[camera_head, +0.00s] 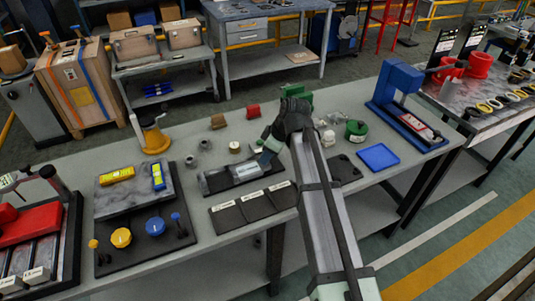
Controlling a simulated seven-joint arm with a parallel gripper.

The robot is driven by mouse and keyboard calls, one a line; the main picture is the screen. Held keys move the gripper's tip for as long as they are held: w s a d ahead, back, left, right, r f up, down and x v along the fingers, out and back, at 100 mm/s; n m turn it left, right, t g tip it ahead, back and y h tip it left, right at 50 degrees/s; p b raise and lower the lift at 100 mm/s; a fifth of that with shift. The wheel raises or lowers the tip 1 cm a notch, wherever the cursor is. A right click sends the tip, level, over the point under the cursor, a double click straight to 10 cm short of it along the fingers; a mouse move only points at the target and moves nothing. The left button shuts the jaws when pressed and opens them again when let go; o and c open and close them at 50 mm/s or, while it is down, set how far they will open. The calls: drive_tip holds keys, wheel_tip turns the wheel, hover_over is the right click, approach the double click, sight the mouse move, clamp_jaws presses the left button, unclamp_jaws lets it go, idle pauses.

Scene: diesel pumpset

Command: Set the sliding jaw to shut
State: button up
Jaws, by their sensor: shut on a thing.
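A small vise-like fixture (216,182) with a dark base lies on the grey bench, left of my arm. A pale grey block (245,172) sits on it. My gripper (268,150) reaches down at the fixture's right end. It is shut on a small grey-teal piece (264,160) there, which appears to be the sliding jaw. The piece stands close to the pale block; whether they touch is too small to tell. My wrist and fingers hide part of the jaw and the fixture's right end.
A dark three-part labelled mat (254,208) lies in front of the fixture. A blue tray (378,157) and a blue press frame (395,88) stand to the right. A yellow-based device (155,141) and a grey plate (134,192) are to the left.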

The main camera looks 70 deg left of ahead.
clamp_jaws()
approach(237, 171)
drive_tip(key=x, duration=0.5)
drive_tip(key=shift+w+a, duration=0.1)
drive_tip(key=shift+o, duration=2.2)
unclamp_jaws()
drive_tip(key=shift+o, duration=1.2)
